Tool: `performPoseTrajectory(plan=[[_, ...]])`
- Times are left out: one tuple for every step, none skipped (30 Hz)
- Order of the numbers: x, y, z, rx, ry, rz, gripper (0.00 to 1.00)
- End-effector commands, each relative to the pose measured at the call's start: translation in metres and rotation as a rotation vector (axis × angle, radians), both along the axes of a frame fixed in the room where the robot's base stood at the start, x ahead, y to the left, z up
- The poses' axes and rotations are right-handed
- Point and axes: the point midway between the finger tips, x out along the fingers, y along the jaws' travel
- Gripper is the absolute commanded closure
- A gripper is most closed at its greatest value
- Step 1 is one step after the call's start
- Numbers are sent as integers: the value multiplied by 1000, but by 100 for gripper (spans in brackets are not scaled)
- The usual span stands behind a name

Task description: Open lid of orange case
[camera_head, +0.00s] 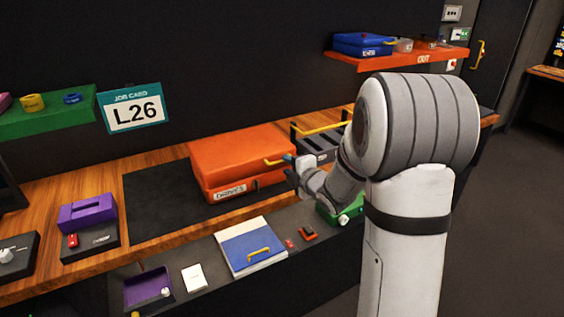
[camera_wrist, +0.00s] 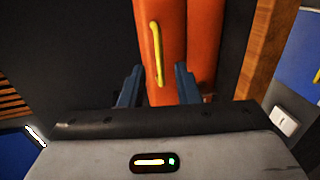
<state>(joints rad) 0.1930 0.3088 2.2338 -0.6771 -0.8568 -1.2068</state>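The orange case (camera_head: 240,158) lies on a black mat on the wooden bench, and its lid looks closed. A white label is on its front face. A yellow handle (camera_head: 277,161) sticks out at its right side; in the wrist view the yellow handle (camera_wrist: 156,52) runs along the orange surface. My gripper (camera_head: 289,161) is at the right end of the case. In the wrist view its two dark blue fingers (camera_wrist: 158,86) are spread apart, with the handle's end between or just beyond them. I cannot tell whether they touch it. Nothing is held.
A dark rack with a yellow bar (camera_head: 322,128) stands just right of the case. A purple box (camera_head: 88,213) is at the left. A lower front ledge carries a blue and white case (camera_head: 250,247) and a green item (camera_head: 340,208). A red shelf (camera_head: 400,58) hangs behind.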

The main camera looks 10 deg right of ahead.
Motion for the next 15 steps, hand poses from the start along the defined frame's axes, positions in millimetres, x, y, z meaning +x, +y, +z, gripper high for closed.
performPoseTrajectory(plan=[[8, 4, -2, 1, 2, 2, 71], [12, 5, -2, 1, 1, 3, 71], [18, 7, -4, 2, 3, 2, 71], [21, 8, -4, 1, 3, 1, 71], [25, 8, -5, 2, 2, 0, 71], [28, 10, -6, 1, 3, 0, 71], [30, 10, -7, 1, 3, 0, 71], [32, 11, -7, 1, 3, 1, 71], [34, 12, -7, 1, 2, 1, 71], [35, 12, -8, 1, 1, 0, 71], [36, 13, -8, 1, 1, 0, 71], [36, 13, -8, 1, 1, 0, 71], [37, 13, -8, 1, 1, 0, 71], [37, 13, -8, 1, 1, 0, 71], [37, 13, -8, 1, 1, 0, 71]])
